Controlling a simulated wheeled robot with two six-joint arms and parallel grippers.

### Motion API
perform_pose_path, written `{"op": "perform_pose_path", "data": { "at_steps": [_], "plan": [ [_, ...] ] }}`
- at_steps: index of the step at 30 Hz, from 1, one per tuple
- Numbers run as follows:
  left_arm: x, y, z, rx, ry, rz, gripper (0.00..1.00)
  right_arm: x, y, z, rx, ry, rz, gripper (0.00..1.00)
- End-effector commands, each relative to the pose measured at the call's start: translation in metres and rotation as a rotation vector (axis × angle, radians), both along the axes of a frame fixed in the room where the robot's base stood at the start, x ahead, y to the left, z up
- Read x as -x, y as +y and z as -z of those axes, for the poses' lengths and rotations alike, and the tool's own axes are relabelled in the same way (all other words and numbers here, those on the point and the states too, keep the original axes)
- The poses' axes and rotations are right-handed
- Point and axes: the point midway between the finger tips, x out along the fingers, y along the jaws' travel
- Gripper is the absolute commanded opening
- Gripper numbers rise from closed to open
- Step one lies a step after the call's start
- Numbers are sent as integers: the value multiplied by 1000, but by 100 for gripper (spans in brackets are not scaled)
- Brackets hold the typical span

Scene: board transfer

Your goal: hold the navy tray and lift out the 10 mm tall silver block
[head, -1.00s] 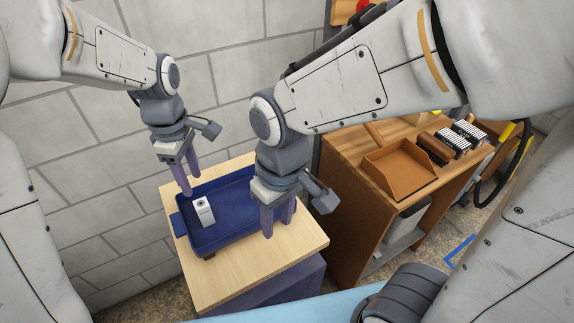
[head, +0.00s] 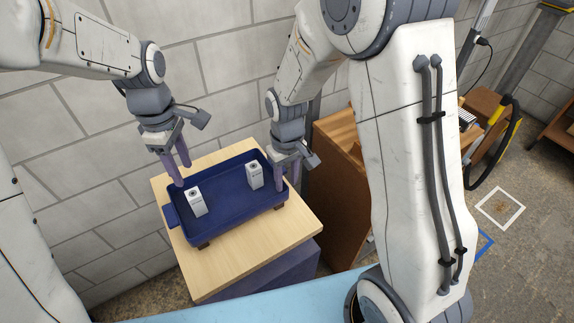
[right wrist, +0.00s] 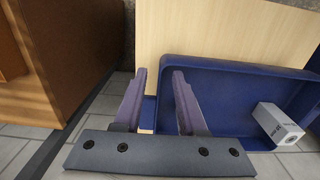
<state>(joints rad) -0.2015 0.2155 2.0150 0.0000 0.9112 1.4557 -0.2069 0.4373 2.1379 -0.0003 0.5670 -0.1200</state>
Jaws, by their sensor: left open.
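The navy tray (head: 228,215) lies on a pale wooden stand, with two silver-white blocks in it. One block (head: 196,202) stands at the left end, the other (head: 254,175) towards the right end. Their markings are too small to read, and I cannot tell which is 10 mm tall. My left gripper (head: 182,174) is open and empty, fingers down by the tray's left end, behind the left block. My right gripper (head: 287,173) is at the tray's right end. In the right wrist view its fingers (right wrist: 160,98) are apart, with the tray's end rim between them. One block (right wrist: 277,125) shows there.
The wooden stand (head: 265,247) has bare top in front of the tray. A grey block wall rises behind it. A brown cabinet (head: 338,190) stands to the right. A light blue surface (head: 245,305) lies in front.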

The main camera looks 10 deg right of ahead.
Motion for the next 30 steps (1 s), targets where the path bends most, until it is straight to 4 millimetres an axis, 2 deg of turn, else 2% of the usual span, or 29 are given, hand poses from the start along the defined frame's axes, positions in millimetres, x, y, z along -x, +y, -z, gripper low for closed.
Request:
{"op": "perform_pose_path", "data": {
  "at_steps": [3, 6, 17, 18, 21, 30],
  "plan": [
    [0, 0, 0, 0, 0, 0, 50, 1, 0, 17, 1, 3, 0, 40],
    [0, 0, 0, 0, 0, 0, 50, 1, 0, 25, 1, 2, -1, 40],
    [0, 0, 0, 0, 0, -1, 50, 0, 1, 31, 0, -1, -1, 40],
    [0, 0, 0, 0, 0, 0, 50, 0, 1, 31, 0, -1, -1, 32],
    [0, 0, 0, 0, 0, 0, 50, 0, 0, 31, 0, -1, -1, 0],
    [0, 0, 0, 0, 0, 0, 50, 0, 0, 30, 0, -1, 0, 0]
  ]
}}
